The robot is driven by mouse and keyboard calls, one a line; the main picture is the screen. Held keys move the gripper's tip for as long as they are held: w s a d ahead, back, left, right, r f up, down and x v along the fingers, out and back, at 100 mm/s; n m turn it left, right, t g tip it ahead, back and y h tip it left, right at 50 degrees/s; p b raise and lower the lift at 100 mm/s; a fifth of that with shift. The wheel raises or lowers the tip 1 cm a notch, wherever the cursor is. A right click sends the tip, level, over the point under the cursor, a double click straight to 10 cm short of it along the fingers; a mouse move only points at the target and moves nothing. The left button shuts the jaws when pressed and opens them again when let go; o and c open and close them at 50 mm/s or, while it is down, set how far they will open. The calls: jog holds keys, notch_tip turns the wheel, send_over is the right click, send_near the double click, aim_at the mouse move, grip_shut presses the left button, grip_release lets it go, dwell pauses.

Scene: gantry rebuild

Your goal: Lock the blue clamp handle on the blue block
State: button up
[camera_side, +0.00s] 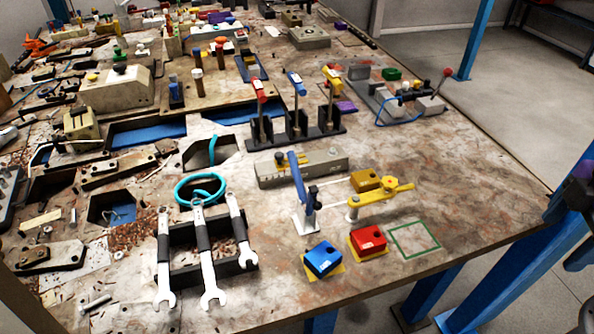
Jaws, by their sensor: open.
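The blue clamp handle (299,180) stands nearly upright, tilted slightly, on a pale metal clamp base (304,222) near the front middle of the table. A thin metal rod with a dark part shows beside it on the right. The blue block (322,259) lies in front of the clamp, on a yellow square near the table's front edge. The handle is up and apart from the block. My gripper cannot be made out in this view.
A yellow clamp (381,201) and a red block (367,241) are to the right. A green outlined square (414,239) is empty. A wrench rack (243,262) stands left. A grey block (329,167) is behind. A dark shape (574,192) at the right edge is unclear.

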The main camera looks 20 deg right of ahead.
jog(key=shift+w+a, duration=0.1)
jog(key=shift+a, duration=0.05)
jog(key=c, duration=0.7)
jog(key=w+a, duration=0.2)
jog(key=w+a+r+m+y, duration=0.1)
jog(key=w+a, duration=0.1)
jog(key=a, duration=0.1)
jog(key=w+a+m, duration=0.1)
jog(key=w+a, duration=0.1)
jog(key=shift+w+a+r+y, duration=0.25)
jog(key=shift+a+r+y, duration=0.05)
jog(key=shift+a+r, duration=0.05)
jog(key=m+t+y, duration=0.2)
jog(key=m+y, duration=0.3)
jog(key=m, duration=0.3)
send_near(294, 154)
jog(key=x, duration=1.1)
grip_shut()
